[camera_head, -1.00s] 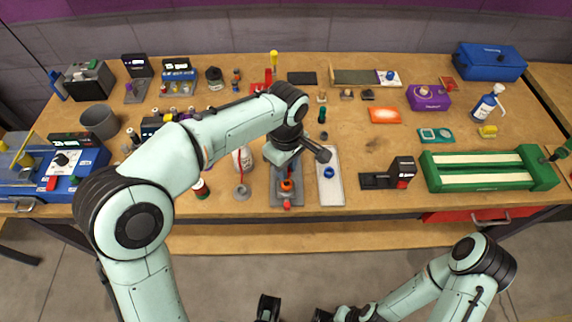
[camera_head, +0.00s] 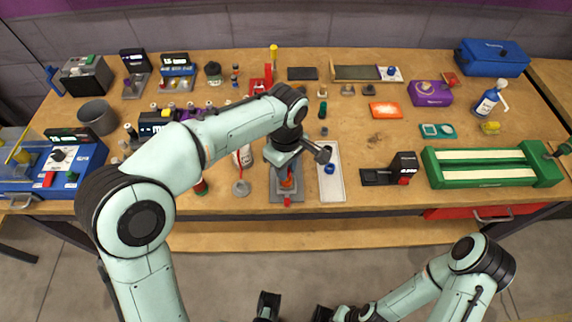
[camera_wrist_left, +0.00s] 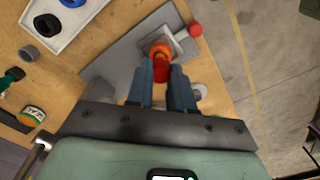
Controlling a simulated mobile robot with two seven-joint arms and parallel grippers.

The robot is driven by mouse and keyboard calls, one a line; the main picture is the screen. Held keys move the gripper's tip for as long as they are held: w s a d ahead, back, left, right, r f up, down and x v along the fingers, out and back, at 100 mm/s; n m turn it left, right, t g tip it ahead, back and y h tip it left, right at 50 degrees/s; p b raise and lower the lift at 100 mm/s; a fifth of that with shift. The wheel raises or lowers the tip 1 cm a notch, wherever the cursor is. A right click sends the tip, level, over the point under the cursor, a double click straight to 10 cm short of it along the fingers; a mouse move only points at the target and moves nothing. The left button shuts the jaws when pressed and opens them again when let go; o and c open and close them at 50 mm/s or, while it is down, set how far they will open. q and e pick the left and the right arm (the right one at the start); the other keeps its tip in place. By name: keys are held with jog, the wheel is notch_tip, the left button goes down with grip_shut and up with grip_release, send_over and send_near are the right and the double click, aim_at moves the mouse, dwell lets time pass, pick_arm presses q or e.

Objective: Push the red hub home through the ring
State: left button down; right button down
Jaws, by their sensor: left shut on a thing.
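The grey slot track (camera_head: 287,196) lies near the bench's front edge in the head view. An orange ring (camera_head: 287,183) sits on it, partly hidden by my gripper; it also shows in the left wrist view (camera_wrist_left: 160,49). My left gripper (camera_wrist_left: 161,82) is over the track, shut on the red hub (camera_wrist_left: 161,71), which is right against the ring in that picture. How far the hub reaches into the ring is hidden. A second red piece (camera_wrist_left: 195,30) is at the track's front end. My right gripper (camera_head: 295,309) is open and empty, low in front of the bench.
A white tray (camera_head: 331,190) with a blue round piece stands just right of the track. A grey round-based piece (camera_head: 241,188) stands to its left. A black device (camera_head: 393,171) and a green frame (camera_head: 490,185) are farther right. The floor before the bench is clear.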

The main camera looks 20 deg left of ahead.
pick_arm(q)
jog(key=shift+f+b, duration=0.5)
jog(key=shift+f, duration=0.4)
jog(key=c, duration=0.9)
grip_release()
notch_tip(320, 180, up, 13)
jog(key=p, duration=0.2)
jog(key=shift+r+p, duration=0.2)
jog(key=shift+p, duration=0.2)
jog(key=shift+s, duration=0.1)
